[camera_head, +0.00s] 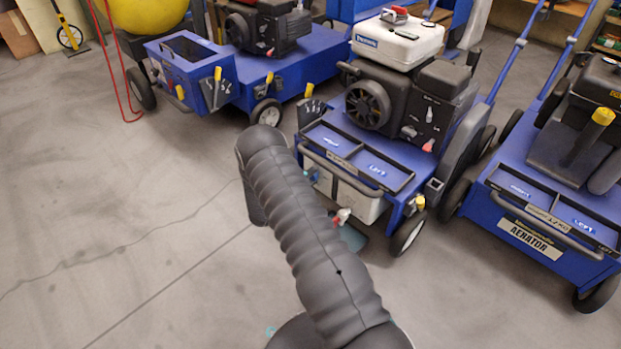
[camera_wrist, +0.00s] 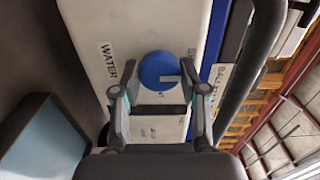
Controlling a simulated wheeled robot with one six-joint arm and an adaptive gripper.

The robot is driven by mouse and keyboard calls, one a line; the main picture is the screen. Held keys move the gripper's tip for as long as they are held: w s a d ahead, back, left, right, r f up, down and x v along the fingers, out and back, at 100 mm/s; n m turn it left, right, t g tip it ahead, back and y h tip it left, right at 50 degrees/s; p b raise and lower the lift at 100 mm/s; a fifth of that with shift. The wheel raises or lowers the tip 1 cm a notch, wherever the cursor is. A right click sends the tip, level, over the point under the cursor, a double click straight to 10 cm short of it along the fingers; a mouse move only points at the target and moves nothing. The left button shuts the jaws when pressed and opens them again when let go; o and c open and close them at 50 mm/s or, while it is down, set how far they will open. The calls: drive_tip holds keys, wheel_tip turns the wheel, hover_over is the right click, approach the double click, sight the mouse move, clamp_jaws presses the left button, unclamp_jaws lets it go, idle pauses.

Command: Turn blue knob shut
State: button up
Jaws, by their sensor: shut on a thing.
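The blue knob (camera_wrist: 157,72) is a round disc with a pale notch-like mark reaching toward its right edge. It sits on the front of a white tank (camera_wrist: 90,30) labelled "WATER" on the left, with a partly hidden label on the right. My gripper (camera_wrist: 160,90) has one finger on each side of the knob and is shut on it. In the head view the white tank (camera_head: 352,200) is under the tray of the middle blue aerator (camera_head: 405,130). My arm hides the knob there.
A red-and-white fitting (camera_head: 341,216) is low on the middle aerator's front. A grey bar (camera_wrist: 250,60) runs close to the right of my gripper. Other blue aerators stand left (camera_head: 300,82) and right (camera_head: 530,215).

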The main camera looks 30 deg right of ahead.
drive_tip(key=o, duration=1.1)
drive_tip(key=shift+a, duration=0.1)
drive_tip(key=v, duration=1.1)
drive_tip(key=shift+s+a, duration=0.1)
drive_tip(key=shift+a, duration=0.3)
